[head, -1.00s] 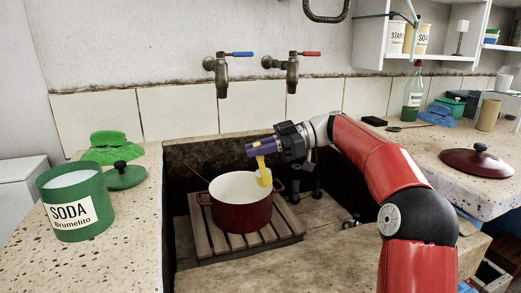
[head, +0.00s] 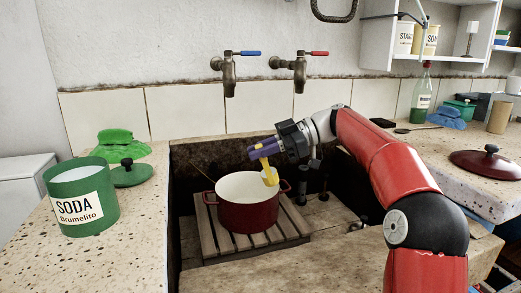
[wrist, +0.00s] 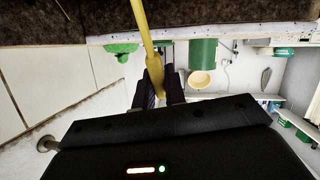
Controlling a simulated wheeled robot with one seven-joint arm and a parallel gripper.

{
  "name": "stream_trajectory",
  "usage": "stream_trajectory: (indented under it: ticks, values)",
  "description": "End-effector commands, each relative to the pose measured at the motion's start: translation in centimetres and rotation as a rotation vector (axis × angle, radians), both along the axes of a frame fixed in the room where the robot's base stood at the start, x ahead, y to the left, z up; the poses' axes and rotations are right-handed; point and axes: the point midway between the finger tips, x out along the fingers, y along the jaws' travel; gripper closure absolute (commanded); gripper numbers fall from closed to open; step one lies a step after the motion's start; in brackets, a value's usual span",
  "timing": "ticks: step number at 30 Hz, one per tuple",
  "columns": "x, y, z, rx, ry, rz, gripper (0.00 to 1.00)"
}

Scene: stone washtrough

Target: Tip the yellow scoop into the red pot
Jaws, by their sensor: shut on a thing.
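My gripper (head: 262,148) is shut on the handle of the yellow scoop (head: 266,166), above the right part of the red pot (head: 248,217). The scoop hangs down from the fingers, its pale cup at the pot's inner right rim; I cannot tell if it touches. What the cup holds does not show. The pot is open with a pale inside and stands on a slatted wooden board in the trough. In the wrist view the scoop's handle (wrist: 142,30) runs up from between the fingers (wrist: 160,88); its cup is out of frame.
A green soda tub (head: 82,197) stands open on the left counter, near a green lid (head: 131,173) and green cloth (head: 122,147). Two taps (head: 229,75) are on the wall above. A dark red lid (head: 487,163) and green bottle (head: 421,95) are on the right counter.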

Motion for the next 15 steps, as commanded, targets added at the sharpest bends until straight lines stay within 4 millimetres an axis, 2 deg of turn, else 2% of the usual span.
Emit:
stream_trajectory:
  ticks: [9, 15]
  values:
    - [-1.0, 1.4, -0.8, -0.111, -0.08, 0.002, 1.0]
    - [-1.2, 1.6, -0.7, -0.14, -0.1, 0.0, 1.0]
